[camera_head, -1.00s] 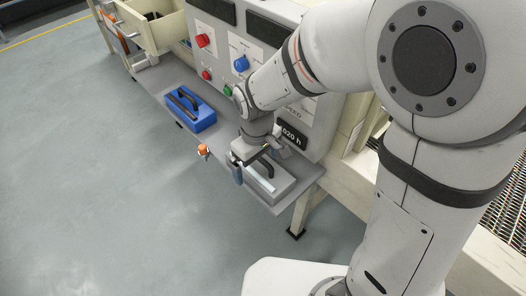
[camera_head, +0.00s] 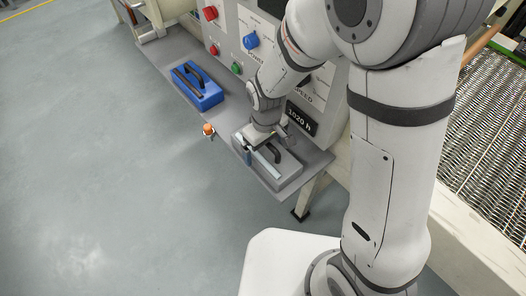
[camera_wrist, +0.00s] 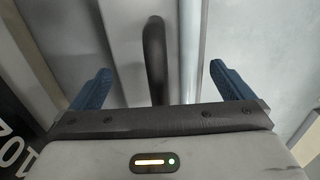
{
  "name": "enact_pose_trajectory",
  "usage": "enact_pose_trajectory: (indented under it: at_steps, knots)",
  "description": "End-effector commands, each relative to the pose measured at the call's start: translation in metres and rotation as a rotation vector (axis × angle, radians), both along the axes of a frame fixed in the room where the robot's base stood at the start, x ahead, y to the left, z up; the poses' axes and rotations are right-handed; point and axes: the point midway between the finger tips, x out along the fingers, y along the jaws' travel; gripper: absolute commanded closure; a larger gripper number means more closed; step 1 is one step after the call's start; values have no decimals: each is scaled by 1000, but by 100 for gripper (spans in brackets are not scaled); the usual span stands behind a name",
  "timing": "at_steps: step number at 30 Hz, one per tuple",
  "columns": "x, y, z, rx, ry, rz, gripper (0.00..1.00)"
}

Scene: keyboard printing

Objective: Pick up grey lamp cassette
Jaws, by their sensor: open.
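The grey lamp cassette (camera_head: 288,180) lies at the near end of a grey shelf in the head view. It has a dark handle and a pale strip along its top. My gripper (camera_head: 262,157) is over the cassette and hides part of it. In the wrist view the dark handle (camera_wrist: 154,55) runs between the two blue fingers of my gripper (camera_wrist: 160,72). The fingers stand wide apart, with space on both sides of the handle. The pale strip (camera_wrist: 189,50) also shows between them.
A blue cassette (camera_head: 205,96) with a dark handle sits further along the shelf (camera_head: 222,120). An orange-topped object (camera_head: 209,130) is at the shelf's front edge. The machine panel with knobs and an hours display (camera_head: 301,119) rises behind. Open floor lies to the left.

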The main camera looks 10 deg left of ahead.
Motion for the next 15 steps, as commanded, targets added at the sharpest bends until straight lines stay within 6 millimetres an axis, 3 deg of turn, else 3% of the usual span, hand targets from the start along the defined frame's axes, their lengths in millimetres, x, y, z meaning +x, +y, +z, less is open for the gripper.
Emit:
enact_pose_trajectory:
  at_steps: [4, 15]
  knots:
    - [0, 0, 0, 0, 0, -1, 0]
    - [1, -1, 1, 0, 0, -2, 30]
